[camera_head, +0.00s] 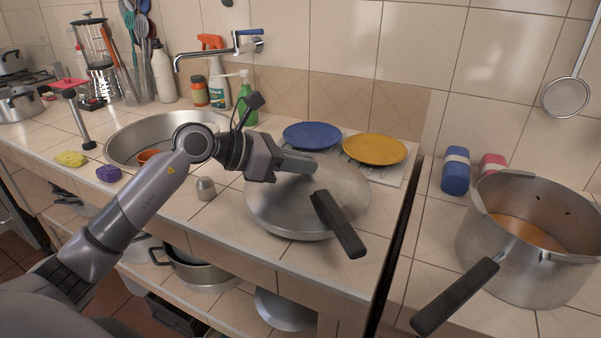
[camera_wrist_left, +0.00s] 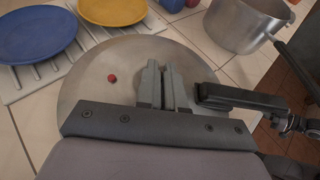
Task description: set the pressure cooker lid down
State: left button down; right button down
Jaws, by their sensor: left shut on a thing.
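The pressure cooker lid (camera_head: 268,210) is a round grey metal disc with a long black handle (camera_head: 338,224) pointing toward the front right. It is over the counter, right of the sink; whether its underside touches the tiles I cannot tell. My left gripper (camera_head: 301,163) is shut on the lid near its middle, from above. In the left wrist view the fingers (camera_wrist_left: 163,86) cover the gripped part, and the lid (camera_wrist_left: 90,88) shows a small red button. The open pressure cooker pot (camera_head: 520,275) stands at the right with orange-brown contents. My right gripper is not in view.
Blue (camera_head: 312,134) and yellow (camera_head: 374,149) plates sit on a drying rack behind the lid. A metal shaker (camera_head: 205,189) stands left of it, near the sink (camera_head: 118,150). A dark gap (camera_head: 397,255) separates the counter sections. Bottles stand along the wall.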

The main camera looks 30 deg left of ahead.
pick_arm(q)
jog(key=shift+f, duration=1.05)
jog(key=c, duration=1.3)
grip_release()
jog(key=shift+f, duration=0.1)
jog(key=shift+o, duration=0.2)
jog(key=shift+s, duration=0.1)
jog(key=b+v, duration=0.2)
jog(key=v, duration=0.9)
jog(key=shift+f, duration=0.1)
jog(key=shift+s+a+r+b, duration=0.25)
jog(key=shift+s+r+b, duration=0.05)
